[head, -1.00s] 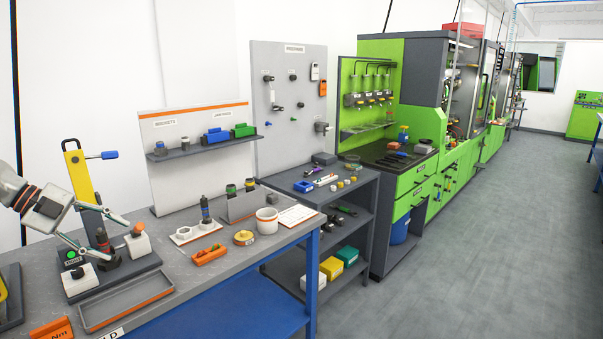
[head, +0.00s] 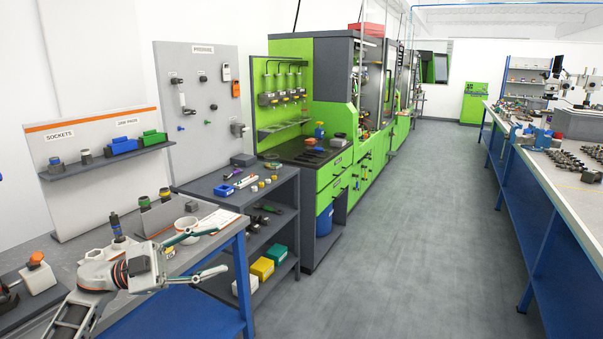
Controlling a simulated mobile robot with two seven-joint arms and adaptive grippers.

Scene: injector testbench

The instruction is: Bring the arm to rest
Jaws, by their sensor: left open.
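My left gripper (head: 208,257) is in the lower left of the head view. Its two fingers are spread apart and nothing is between them. It points to the right, over the front right corner of the grey workbench (head: 182,268). My left arm comes in from the lower left edge and hides part of the bench top. My right gripper is not in view.
A dark shelf cart (head: 285,190) stands right of the bench, with yellow and green boxes low down. A socket rack (head: 108,160) rises behind the bench. Green test machines (head: 330,185) line the back. The grey floor (head: 420,220) is clear up to another bench (head: 560,190) at right.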

